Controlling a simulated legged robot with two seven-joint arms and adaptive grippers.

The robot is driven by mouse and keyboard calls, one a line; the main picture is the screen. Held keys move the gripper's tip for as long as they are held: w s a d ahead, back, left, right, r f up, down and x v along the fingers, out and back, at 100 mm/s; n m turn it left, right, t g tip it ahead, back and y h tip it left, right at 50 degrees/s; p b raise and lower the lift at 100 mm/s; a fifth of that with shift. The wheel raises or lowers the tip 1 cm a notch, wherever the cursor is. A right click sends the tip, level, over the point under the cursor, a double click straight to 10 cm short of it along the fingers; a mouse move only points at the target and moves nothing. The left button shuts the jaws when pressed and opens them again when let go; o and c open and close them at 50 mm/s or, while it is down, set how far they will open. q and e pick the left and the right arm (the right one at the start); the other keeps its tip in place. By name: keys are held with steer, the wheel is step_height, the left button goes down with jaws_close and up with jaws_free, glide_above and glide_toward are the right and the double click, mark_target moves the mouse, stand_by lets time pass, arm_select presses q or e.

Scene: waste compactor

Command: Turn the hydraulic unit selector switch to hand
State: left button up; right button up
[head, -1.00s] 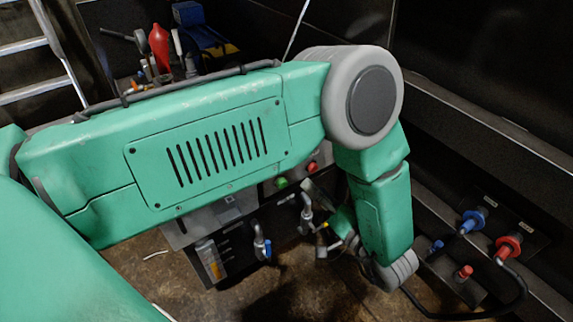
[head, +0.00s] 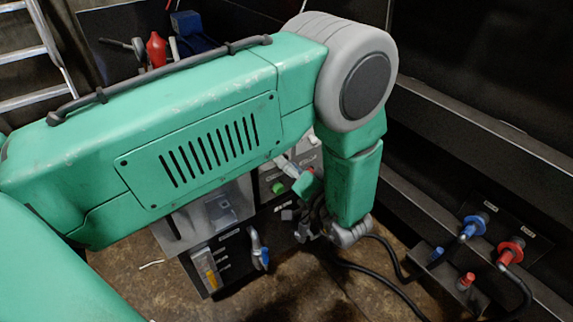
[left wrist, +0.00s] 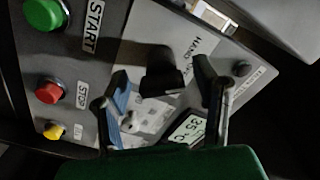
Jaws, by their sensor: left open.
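The black selector switch (left wrist: 163,84) shows in the left wrist view on a grey panel (left wrist: 140,30), beside printed text reading HAND. My left gripper (left wrist: 162,72) is open, with one finger on each side of the switch. I cannot tell whether the fingers touch it. In the head view my left gripper (head: 287,166) reaches the hydraulic unit's panel, partly behind my arm. The switch itself cannot be made out there. My right gripper is not in view.
A green START button (left wrist: 43,14), a red STOP button (left wrist: 48,92) and a yellow button (left wrist: 55,131) sit left of the switch. A small display (left wrist: 187,130) lies below it. Blue (head: 472,226) and red (head: 510,250) hose couplings stand at right, with black hoses on the floor.

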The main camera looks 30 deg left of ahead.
arm_select(q)
steer(key=shift+d+r, duration=0.1)
steer(key=shift+d, duration=0.2)
steer(key=shift+c, duration=0.4)
steer(key=shift+d, duration=0.15)
steer(key=c, duration=1.1)
steer(key=shift+o, duration=0.2)
steer(key=shift+a, duration=0.3)
steer(key=shift+a+n+p, duration=0.15)
steer(key=shift+n+p, duration=0.15)
steer(key=shift+n, duration=0.6)
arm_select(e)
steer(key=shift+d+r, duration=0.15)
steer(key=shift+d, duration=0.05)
arm_select(q)
steer(key=o, duration=1.1)
steer(key=shift+f, duration=0.2)
steer(key=shift+o, duration=0.2)
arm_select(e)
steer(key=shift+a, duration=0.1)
arm_select(q)
steer(key=shift+r, duration=0.1)
